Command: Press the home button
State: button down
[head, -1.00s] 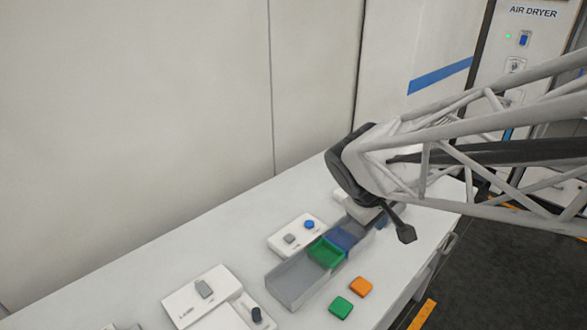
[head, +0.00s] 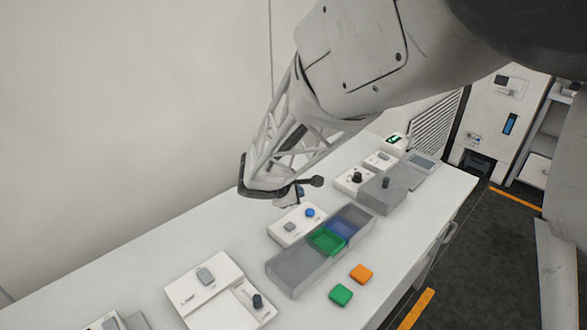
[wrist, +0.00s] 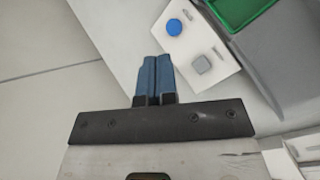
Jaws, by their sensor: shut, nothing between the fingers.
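In the wrist view the blue button (wrist: 174,27) and grey button (wrist: 202,64) are close to the right of my gripper (wrist: 155,58). Its blue fingers are shut and empty, apart from both buttons in the picture. In the head view my gripper is largely hidden by its mount, just behind and above this panel. I cannot read which button is marked home.
A grey tray (head: 289,276) holds a green bin (head: 327,240) and a blue bin beside the panel. Loose green (head: 341,294) and orange (head: 361,274) blocks lie in front. Another switch panel (head: 185,297) is at the left. A wall runs behind the bench.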

aim_at(291, 227)
jog(key=shift+w+a+f+n, duration=0.2)
jog(key=shift+a+f+n, duration=0.1)
jog(key=shift+a, duration=0.15)
jog(key=shift+w+a+f+n, duration=0.2)
jog(key=shift+a+f, duration=0.1)
jog(key=shift+a, duration=0.1)
jog(key=shift+f, duration=0.1)
jog(key=shift+f, duration=4.3)
jog(key=shift+f, duration=0.85)
jog(key=shift+r, duration=0.85)
jog(key=shift+r, duration=2.55)
